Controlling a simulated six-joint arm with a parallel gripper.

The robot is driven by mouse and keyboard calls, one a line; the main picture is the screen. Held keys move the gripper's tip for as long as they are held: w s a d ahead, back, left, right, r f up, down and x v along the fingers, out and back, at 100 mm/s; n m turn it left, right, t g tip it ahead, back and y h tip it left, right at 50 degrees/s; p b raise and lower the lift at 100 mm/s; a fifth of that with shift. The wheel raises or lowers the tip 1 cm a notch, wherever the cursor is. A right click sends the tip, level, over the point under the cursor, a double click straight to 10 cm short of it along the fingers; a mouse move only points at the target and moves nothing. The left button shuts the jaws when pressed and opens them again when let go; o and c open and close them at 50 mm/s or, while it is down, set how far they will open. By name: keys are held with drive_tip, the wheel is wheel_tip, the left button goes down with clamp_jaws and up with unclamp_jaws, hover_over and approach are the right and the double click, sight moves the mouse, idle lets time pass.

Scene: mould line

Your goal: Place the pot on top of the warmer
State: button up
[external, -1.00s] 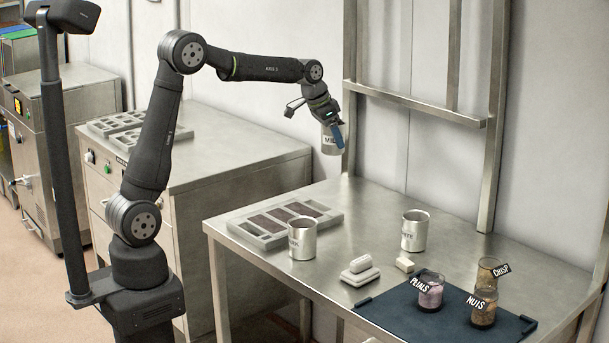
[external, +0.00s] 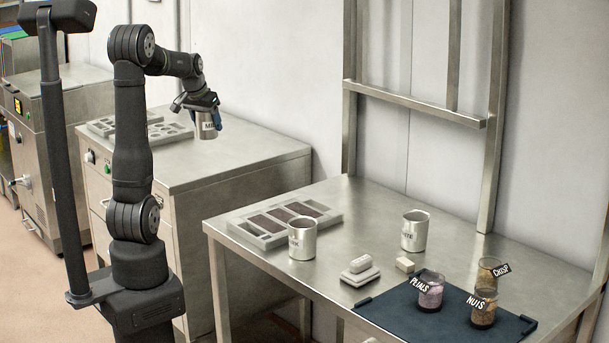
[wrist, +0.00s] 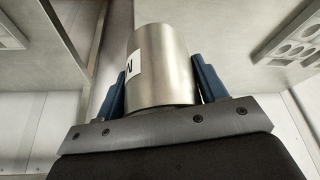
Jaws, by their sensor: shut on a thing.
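My gripper (external: 208,115) is shut on a steel pot (external: 206,129) with a white label that seems to begin with "MI". In the wrist view the pot (wrist: 160,62) sits upright between the two blue fingers, and part of a label letter shows. In the external view the pot is in front of or over the back part of a steel cabinet with knobs, which looks like the warmer (external: 245,158). I cannot tell how high the pot is above its top.
Flat moulds (external: 108,127) lie on the cabinet's left back. The cabinet top's right side is clear.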

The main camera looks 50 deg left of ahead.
drive_tip(key=s+a+f, duration=0.1)
drive_tip(key=a+f, duration=0.1)
drive_tip(key=a, duration=0.2)
drive_tip(key=s+a+f, duration=0.1)
drive_tip(key=a+f, duration=0.1)
drive_tip(key=a, duration=0.1)
drive_tip(key=s+a+f, duration=0.1)
drive_tip(key=a+f, duration=0.2)
drive_tip(key=a, duration=0.1)
drive_tip(key=shift+s+a, duration=0.25)
drive_tip(key=shift+a, duration=0.1)
drive_tip(key=shift+f, duration=2)
drive_tip(key=shift+f, duration=0.1)
drive_tip(key=o, duration=1.1)
drive_tip(key=shift+f, duration=0.1)
drive_tip(key=v, duration=1.2)
drive_tip(key=shift+d+r, duration=0.1)
drive_tip(key=shift+r, duration=0.1)
